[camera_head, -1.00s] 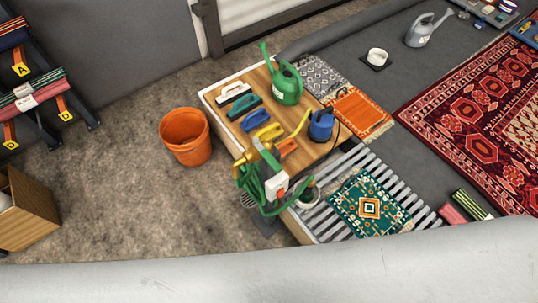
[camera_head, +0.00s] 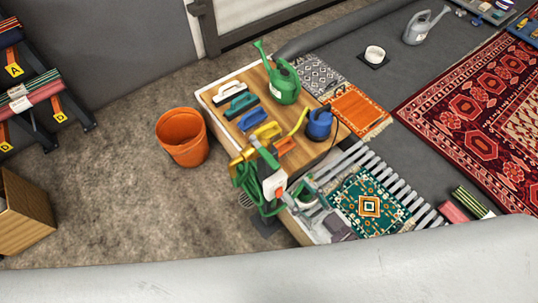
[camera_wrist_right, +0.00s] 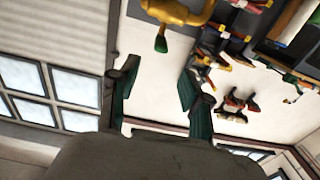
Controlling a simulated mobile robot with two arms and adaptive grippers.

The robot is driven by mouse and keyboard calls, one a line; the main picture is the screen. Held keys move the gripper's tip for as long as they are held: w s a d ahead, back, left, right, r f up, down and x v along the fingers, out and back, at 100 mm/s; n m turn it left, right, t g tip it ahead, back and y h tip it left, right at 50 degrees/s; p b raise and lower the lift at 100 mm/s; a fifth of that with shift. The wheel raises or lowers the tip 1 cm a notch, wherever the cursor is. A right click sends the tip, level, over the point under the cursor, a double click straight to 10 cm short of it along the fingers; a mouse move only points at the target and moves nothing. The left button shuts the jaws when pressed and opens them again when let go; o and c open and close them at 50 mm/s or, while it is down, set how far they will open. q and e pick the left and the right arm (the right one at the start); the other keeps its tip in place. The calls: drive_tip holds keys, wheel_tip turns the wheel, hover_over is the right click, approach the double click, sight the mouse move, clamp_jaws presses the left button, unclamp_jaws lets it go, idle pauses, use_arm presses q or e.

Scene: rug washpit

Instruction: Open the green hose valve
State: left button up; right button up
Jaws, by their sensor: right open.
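The hose valve is brass, with a green handle (camera_head: 265,155). It stands at the near corner of the wooden table, above a coiled green hose (camera_head: 247,185). In the right wrist view, the yellow-brass valve body (camera_wrist_right: 178,12) shows at the top edge with a green handle end (camera_wrist_right: 160,44) pointing down. My right gripper (camera_wrist_right: 158,75) is open and empty, its dark green fingers spread below the valve in that view. In the head view a small grey part, apparently of this gripper (camera_head: 330,222), shows beside the slats; its fingers are unclear. My left gripper is not visible.
The wooden tabletop (camera_head: 232,115) holds several brushes, a green watering can (camera_head: 284,84) and a blue sprayer (camera_head: 319,123). An orange bucket (camera_head: 182,137) stands left on the floor. A slatted rack (camera_head: 350,160) carries a green rug (camera_head: 372,200).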

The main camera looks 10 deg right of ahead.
sight(260, 146)
drive_tip(key=x, duration=1.2)
drive_tip(key=shift+a+p, duration=0.1)
drive_tip(key=shift+p, duration=0.3)
clamp_jaws()
